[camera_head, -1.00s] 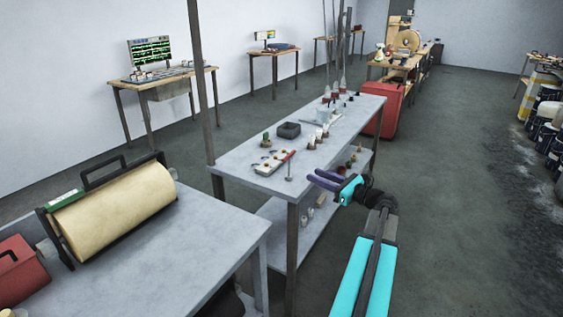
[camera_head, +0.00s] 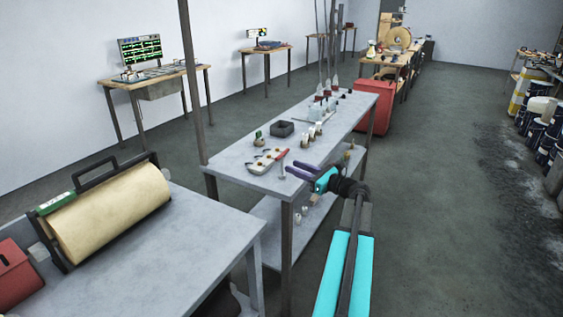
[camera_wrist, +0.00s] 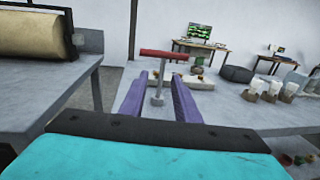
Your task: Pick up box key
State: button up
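The box key appears to be the T-shaped tool with a red crossbar handle (camera_wrist: 170,55) and a grey metal shaft, upright near the front edge of the long grey table. In the head view it shows as a small red-and-grey shape (camera_head: 282,164) just left of my fingertips. My gripper (camera_wrist: 159,75) is open, with its two purple fingers apart and nothing clamped. In the wrist view the shaft appears in the gap between the fingers, and the crossbar lies above their tips. In the head view my gripper (camera_head: 288,170) is at the table's near right edge. Contact cannot be told.
A nearer table holds a large beige roll (camera_head: 110,215).

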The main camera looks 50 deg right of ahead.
aim_at(282, 174)
jog(key=shift+w, duration=0.95)
jog(key=shift+w+a+r+p, duration=0.15)
jog(key=shift+w+p, duration=0.25)
jog(key=shift+w, duration=2.2)
jog(key=shift+c, duration=0.2)
grip_shut()
